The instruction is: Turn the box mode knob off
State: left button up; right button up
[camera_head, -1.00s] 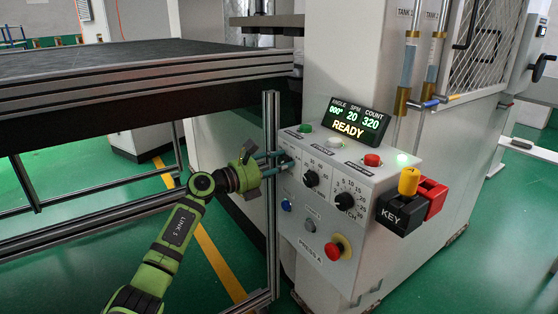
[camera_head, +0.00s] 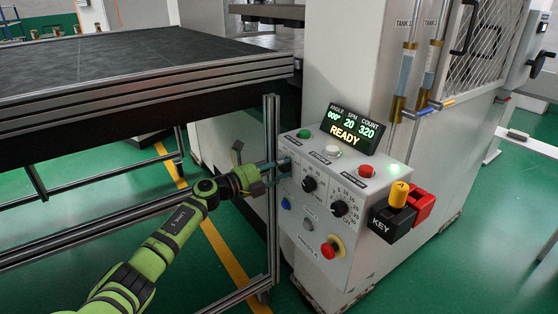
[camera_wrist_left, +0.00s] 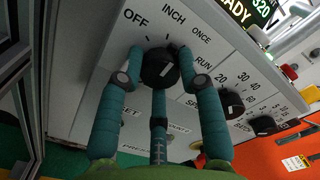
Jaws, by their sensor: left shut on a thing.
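The black mode knob (camera_wrist_left: 158,68) is on the sloped face of the grey control box (camera_head: 355,178), with OFF, INCH, ONCE and RUN printed around it. My left gripper (camera_wrist_left: 162,72) has its teal fingers closed around the knob, one finger on each side and one below. I cannot tell for sure which label the knob points at. In the head view the left gripper (camera_head: 283,165) reaches the box's left side and its fingers hide most of the knob. My right gripper is not in view.
Two more black dials (camera_head: 340,208) sit right of the mode knob. Green, white and red buttons (camera_head: 365,171) line the box top, and a red stop button (camera_head: 329,250) is low in front. A metal frame post (camera_head: 271,190) stands close beside my left gripper.

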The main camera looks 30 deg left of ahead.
pick_arm(q)
jog(key=shift+d+f+n+p, duration=0.1)
jog(key=shift+d+n+p, duration=0.1)
jog(key=shift+n+p, duration=0.55)
jog(key=shift+n, duration=0.65)
jog(key=shift+n+p, duration=0.75)
jog(key=shift+n, duration=0.15)
jog(key=n+p, duration=0.1)
jog(key=n, duration=0.1)
jog(key=shift+n+p, duration=0.3)
jog(key=n+p, duration=0.1)
jog(key=n, duration=0.1)
jog(key=shift+n, duration=0.4)
jog(key=shift+n+p, duration=0.4)
jog(key=shift+n, duration=0.2)
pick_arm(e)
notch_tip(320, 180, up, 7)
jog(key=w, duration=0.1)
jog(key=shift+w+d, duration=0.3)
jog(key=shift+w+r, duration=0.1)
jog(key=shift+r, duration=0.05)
